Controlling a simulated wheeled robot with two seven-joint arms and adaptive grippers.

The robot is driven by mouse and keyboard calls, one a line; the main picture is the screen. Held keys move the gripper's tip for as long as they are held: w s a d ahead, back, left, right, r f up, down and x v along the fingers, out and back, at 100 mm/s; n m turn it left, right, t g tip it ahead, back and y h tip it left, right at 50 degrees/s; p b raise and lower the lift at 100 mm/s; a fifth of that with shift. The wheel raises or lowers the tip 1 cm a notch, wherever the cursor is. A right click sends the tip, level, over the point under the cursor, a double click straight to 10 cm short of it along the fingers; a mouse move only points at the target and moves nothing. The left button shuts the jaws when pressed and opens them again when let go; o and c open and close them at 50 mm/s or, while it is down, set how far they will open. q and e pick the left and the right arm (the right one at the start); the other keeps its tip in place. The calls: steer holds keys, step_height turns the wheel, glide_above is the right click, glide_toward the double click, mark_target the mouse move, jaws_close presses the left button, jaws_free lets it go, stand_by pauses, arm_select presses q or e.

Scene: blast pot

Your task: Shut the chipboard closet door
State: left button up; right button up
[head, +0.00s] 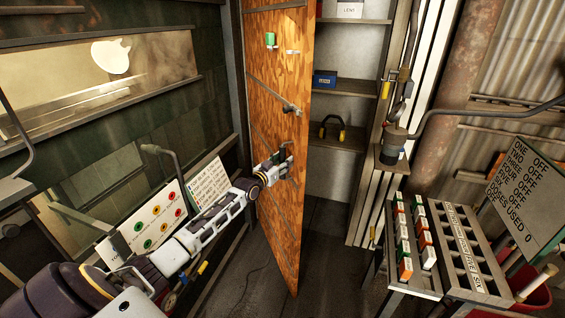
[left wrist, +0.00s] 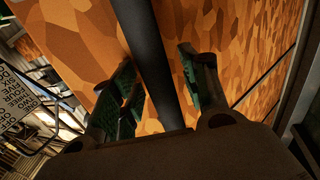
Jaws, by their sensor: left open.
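The chipboard closet door (head: 273,55) is an orange-brown panel standing open, to the left of the closet (head: 346,185), whose shelves show. A dark lever handle (head: 288,107) sits on the door, above my gripper. My left gripper (head: 285,165) is at the door's face at mid height. In the left wrist view the left gripper (left wrist: 157,60) is open, with a dark bar (left wrist: 152,50) running between its green-padded fingers and the chipboard behind. I cannot tell whether the fingers touch the bar. My right gripper is not in view.
Shelves hold a blue box (head: 325,80) and yellow earmuffs (head: 332,128). A rack of small boxes (head: 425,245) stands at lower right. A button panel (head: 158,222) is at left. Floor before the closet looks clear.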

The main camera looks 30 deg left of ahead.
arm_select(q)
steer(key=shift+c, duration=0.2)
jaws_close()
steer(key=shift+w+d, duration=0.1)
steer(key=shift+w, duration=0.05)
